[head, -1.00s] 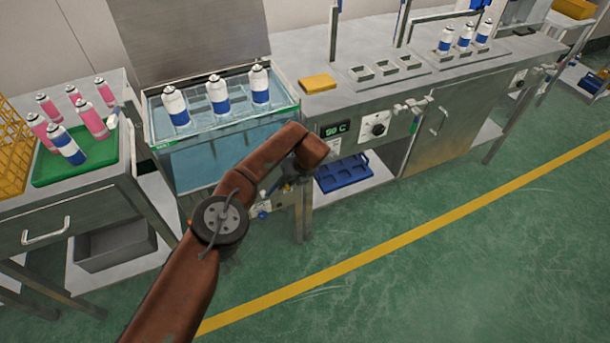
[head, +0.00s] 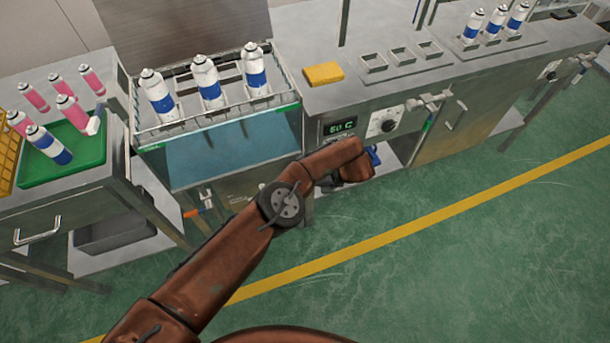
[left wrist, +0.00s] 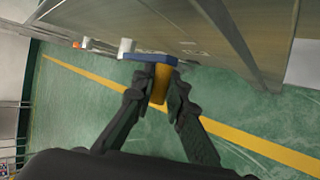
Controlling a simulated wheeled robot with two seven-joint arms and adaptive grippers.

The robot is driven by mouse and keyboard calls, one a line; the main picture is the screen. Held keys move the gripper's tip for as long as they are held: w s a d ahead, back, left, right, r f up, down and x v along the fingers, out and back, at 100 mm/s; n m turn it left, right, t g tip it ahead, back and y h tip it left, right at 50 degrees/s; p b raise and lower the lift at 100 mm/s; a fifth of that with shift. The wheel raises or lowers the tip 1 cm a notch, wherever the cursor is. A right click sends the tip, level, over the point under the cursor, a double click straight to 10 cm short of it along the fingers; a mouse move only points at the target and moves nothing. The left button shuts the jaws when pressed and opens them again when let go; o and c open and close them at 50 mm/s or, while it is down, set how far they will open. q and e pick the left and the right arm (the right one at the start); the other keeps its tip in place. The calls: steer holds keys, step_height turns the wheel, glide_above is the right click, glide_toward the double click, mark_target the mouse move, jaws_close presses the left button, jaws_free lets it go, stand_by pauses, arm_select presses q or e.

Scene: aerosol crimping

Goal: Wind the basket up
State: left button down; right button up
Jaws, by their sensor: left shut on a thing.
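The wire basket (head: 188,121) holds three white-and-blue cans (head: 207,82) upright, with its rim at the top of the glass-fronted water tank (head: 235,145). In the left wrist view my left gripper (left wrist: 160,88) is shut on the yellow crank handle (left wrist: 160,80), which joins a blue crank arm (left wrist: 148,57) at the machine's front. In the head view my left arm reaches across in front of the bench, and its wrist and links hide most of the gripper and the crank. My right gripper is not in view.
A green tray (head: 85,160) with pink cans and one white-and-blue can is at left. A yellow sponge-like block (head: 324,73), a display reading about 50 C (head: 340,127) and a knob (head: 384,122) are right of the tank. Green floor in front is clear.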

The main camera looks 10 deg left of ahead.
arm_select(q)
steer(key=shift+s+a+f+y, duration=0.15)
steer(key=shift+s+f+y, duration=0.15)
steer(key=shift+f, duration=0.3)
steer(key=c, duration=2.1)
jaws_free()
steer(key=shift+r, duration=0.1)
steer(key=shift+o, duration=1)
steer(key=shift+w+r, duration=0.1)
steer(key=shift+w, duration=0.05)
steer(key=shift+r, duration=0.1)
steer(key=shift+w+r, duration=0.1)
steer(key=shift+r, duration=0.4)
step_height(320, 180, up, 9)
steer(key=shift+f, duration=0.1)
